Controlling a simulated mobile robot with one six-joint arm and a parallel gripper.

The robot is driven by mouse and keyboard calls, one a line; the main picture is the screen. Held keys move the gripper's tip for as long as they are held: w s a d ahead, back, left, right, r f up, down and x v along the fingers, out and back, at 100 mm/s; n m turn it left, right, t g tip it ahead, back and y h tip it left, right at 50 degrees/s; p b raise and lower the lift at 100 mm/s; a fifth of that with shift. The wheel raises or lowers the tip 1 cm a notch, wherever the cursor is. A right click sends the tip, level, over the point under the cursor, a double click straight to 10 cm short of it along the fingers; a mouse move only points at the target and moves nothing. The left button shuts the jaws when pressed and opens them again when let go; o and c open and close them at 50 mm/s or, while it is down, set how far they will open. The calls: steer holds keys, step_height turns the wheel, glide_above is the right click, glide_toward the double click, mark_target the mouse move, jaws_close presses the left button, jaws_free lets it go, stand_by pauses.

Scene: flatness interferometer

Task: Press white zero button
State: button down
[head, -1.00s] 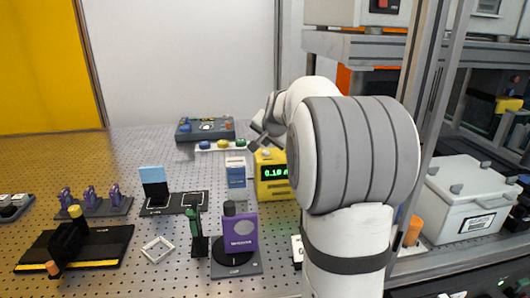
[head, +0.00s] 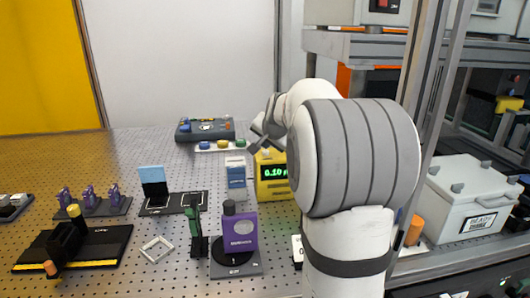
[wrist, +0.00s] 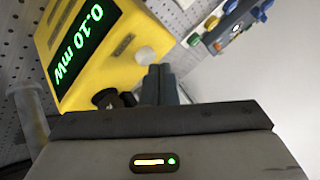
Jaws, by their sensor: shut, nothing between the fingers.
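The yellow power meter (head: 267,187) stands on the perforated bench, partly hidden by my arm in the head view. In the wrist view the meter (wrist: 105,38) appears tilted, and its green display (wrist: 82,32) reads 0.10 mW. The white button (wrist: 145,56) is on the meter's face, near a black knob (wrist: 112,98). My gripper (wrist: 160,72) is shut and empty, its fingertips just beside the white button in the picture. I cannot tell whether they touch it. In the head view the gripper is seen small, just above the meter, partly behind my arm.
A control box (head: 205,130) and a white strip with coloured buttons (head: 219,146) lie behind the meter. A blue-and-white block (head: 236,178) stands close to its left. A purple device (head: 240,232) stands in front. A white case (head: 470,198) is at right.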

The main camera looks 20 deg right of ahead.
steer(key=shift+f+b, duration=0.35)
steer(key=shift+f, duration=0.15)
stand_by(0.3)
steer(key=shift+r, duration=0.15)
steer(key=shift+r+p, duration=0.65)
steer(key=shift+r, duration=0.15)
step_height(320, 180, up, 5)
steer(key=p, duration=0.3)
steer(key=shift+p, duration=0.35)
stand_by(0.6)
